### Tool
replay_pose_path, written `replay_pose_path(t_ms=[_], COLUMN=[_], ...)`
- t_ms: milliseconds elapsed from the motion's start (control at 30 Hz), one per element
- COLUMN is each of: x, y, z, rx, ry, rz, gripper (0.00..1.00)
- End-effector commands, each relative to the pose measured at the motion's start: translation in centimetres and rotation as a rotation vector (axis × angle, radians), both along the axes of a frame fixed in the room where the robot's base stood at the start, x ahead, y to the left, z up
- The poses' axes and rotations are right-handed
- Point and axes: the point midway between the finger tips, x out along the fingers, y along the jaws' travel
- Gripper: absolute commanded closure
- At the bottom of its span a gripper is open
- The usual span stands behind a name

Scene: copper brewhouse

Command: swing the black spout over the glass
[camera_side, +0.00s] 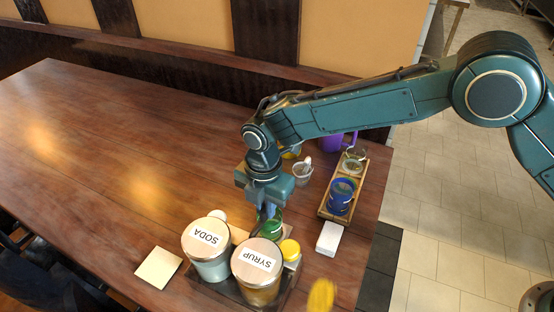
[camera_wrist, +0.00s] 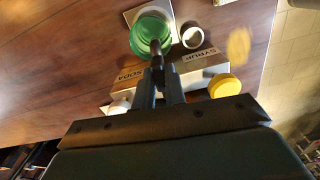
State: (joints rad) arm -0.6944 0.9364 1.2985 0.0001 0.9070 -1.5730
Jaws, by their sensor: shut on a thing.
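In the wrist view my gripper (camera_wrist: 158,78) is shut on the black spout (camera_wrist: 156,58), which sticks out past the fingertips. The spout's end overlaps the near rim of the green glass (camera_wrist: 150,30); I cannot tell its height above it. In the side view my gripper (camera_side: 268,212) points down beside the green glass (camera_side: 273,230), behind the SODA and SYRUP jars. The spout is hidden there. The dispenser's wooden part with SYRUP and SODA labels (camera_wrist: 190,70) lies across the wrist view, with a yellow knob (camera_wrist: 224,85) on the right and a white knob (camera_wrist: 120,106) on the left.
The SODA jar (camera_side: 207,251) and SYRUP jar (camera_side: 257,271) stand in front. A wooden tray (camera_side: 325,210) holds a blue cup (camera_side: 341,197). A white block (camera_side: 330,237), purple jug (camera_side: 332,142) and small cup (camera_side: 302,174) stand nearby. A blurred yellow thing (camera_side: 321,296) shows at the bottom.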

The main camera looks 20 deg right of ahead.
Motion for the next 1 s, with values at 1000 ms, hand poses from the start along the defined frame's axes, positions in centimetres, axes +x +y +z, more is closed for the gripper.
replay_pose_path(t_ms=[1000], x=[0.46], y=[0.43], z=[0.03], rx=[0.001], ry=[-0.001], rz=[0.105], gripper=[0.78])
